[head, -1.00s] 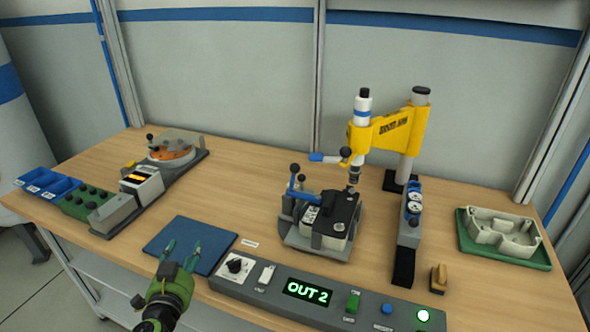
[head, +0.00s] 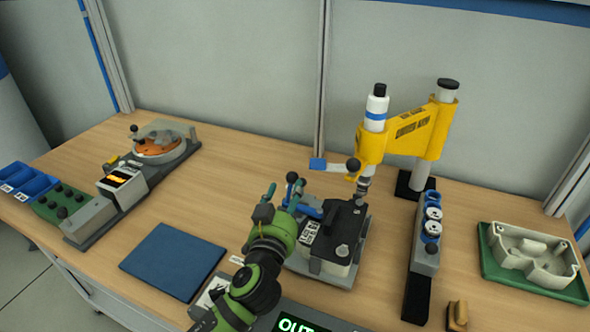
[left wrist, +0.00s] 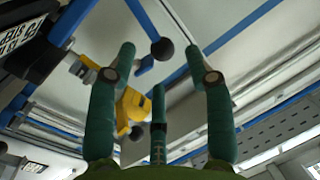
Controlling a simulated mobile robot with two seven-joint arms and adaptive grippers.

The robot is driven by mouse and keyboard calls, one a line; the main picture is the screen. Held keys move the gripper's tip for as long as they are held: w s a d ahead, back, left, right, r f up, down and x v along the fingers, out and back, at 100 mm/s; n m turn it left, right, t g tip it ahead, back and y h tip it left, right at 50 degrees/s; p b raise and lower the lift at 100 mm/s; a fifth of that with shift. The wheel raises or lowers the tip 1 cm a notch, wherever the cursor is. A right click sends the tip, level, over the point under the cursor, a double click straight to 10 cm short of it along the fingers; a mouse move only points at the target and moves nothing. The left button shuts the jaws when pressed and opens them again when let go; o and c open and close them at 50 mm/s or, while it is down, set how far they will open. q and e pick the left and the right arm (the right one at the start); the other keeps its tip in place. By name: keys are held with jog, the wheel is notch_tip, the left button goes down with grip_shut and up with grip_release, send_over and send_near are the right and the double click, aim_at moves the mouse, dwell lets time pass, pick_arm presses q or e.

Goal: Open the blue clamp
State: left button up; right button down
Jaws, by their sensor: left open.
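The blue clamp (head: 311,210) is on the left side of the grey and black fixture (head: 337,235). Its lever has a black ball knob (head: 292,177). My left gripper (head: 283,194) is open, with its green fingers raised at the clamp's left, partly covering it. In the left wrist view, a blue lever with a black ball (left wrist: 162,49) shows in the gap between the spread fingertips of my left gripper (left wrist: 160,62). I cannot tell whether any finger touches it. My right gripper is not in view.
A yellow press (head: 405,133) with a blue-tipped handle (head: 318,164) stands behind the fixture. A control panel (head: 292,322) lies in front, partly hidden by my arm. A blue mat (head: 173,262) is at left, and a green tray (head: 490,265) with a grey casting is at right.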

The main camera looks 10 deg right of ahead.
aim_at(291, 182)
pick_arm(q)
jog(key=shift+w+d+r+p, duration=0.2)
jog(key=shift+w+d, duration=0.1)
jog(key=shift+w, duration=0.3)
jog(key=shift+w+d+r+p, duration=0.15)
jog(key=shift+w+d, duration=0.1)
jog(key=shift+w, duration=0.35)
jog(key=shift+x, duration=1)
jog(key=shift+w+d+f, duration=0.1)
jog(key=shift+w+f, duration=0.1)
jog(key=shift+w, duration=0.35)
jog(key=shift+c, duration=0.8)
jog(key=c, duration=0.7)
jog(key=shift+d, duration=0.1)
grip_shut()
jog(key=shift+r, duration=0.1)
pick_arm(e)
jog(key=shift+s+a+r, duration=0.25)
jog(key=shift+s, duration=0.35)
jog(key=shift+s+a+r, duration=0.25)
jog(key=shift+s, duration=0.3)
